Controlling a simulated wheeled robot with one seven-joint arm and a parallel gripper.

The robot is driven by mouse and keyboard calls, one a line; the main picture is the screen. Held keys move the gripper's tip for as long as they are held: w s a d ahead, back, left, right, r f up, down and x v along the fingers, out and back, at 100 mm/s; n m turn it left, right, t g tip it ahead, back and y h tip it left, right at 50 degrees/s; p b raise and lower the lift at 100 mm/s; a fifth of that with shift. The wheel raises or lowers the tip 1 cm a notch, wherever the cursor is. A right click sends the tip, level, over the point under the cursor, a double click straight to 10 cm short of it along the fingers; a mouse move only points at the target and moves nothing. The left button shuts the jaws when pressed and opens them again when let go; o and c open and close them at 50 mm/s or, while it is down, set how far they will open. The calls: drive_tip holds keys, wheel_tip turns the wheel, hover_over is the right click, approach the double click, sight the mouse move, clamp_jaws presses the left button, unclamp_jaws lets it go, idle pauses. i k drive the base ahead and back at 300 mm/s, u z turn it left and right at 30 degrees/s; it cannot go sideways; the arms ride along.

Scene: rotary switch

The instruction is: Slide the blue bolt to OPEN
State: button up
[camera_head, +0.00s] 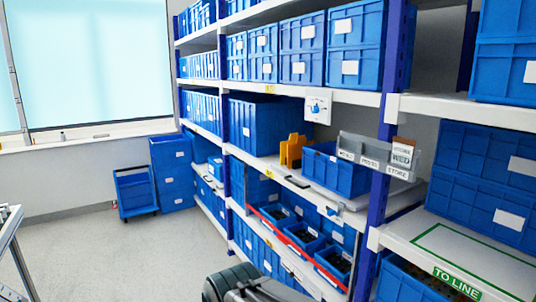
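A small blue fitting (337,211) sits on a white plate at the front edge of the middle shelf, below the blue bin on it. It may be the blue bolt, but it is too small to tell its position or read any OPEN mark. A white square panel (318,108) with a blue shape on it hangs from the shelf edge above. My arm (250,287) shows as a dark rounded part at the bottom, well below and left of the fitting. My gripper's fingers are not in view.
A red bar (300,247) runs across the front of several blue bins on the lower shelf. A blue cart (135,192) stands by the far wall. The floor (130,255) on the left is clear.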

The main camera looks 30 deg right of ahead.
sight(331, 212)
drive_tip(key=z, duration=1.95)
drive_tip(key=k, duration=1.3)
drive_tip(key=u, duration=0.15)
drive_tip(key=i, duration=0.6)
drive_tip(key=u, duration=0.7)
drive_tip(key=i, duration=1.35)
drive_tip(key=z, duration=0.7)
